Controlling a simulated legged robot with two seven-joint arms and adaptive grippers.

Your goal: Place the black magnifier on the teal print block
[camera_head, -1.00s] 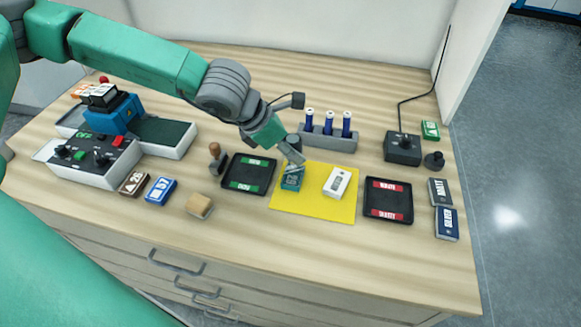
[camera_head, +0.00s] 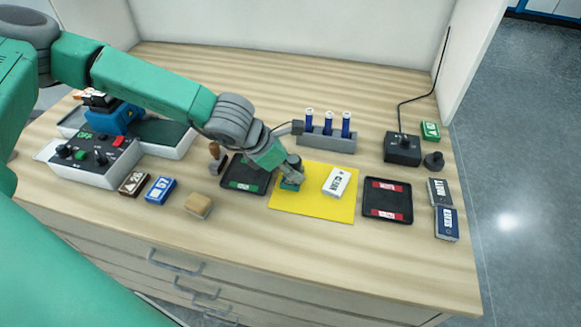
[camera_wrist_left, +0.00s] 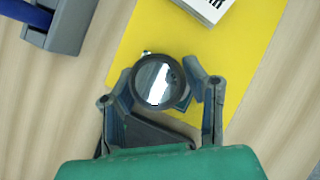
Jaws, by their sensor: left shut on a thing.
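The black magnifier (camera_wrist_left: 157,84), a short dark cylinder with a glassy round top, is between the fingers of my left gripper (camera_wrist_left: 165,88), which is shut on it. In the head view my left gripper (camera_head: 288,166) is low over the left part of the yellow mat. The teal print block (camera_head: 290,184) lies on that mat, directly under the gripper and mostly hidden by it. A teal edge (camera_wrist_left: 184,102) of the block shows beside the magnifier in the wrist view. I cannot tell whether the magnifier touches the block. My right gripper is not in view.
The yellow mat (camera_head: 318,208) also bears a white block (camera_head: 336,182) to the right. Black trays (camera_head: 388,212) lie either side of the mat. A grey rack (camera_head: 327,141) with blue rolls stands behind.

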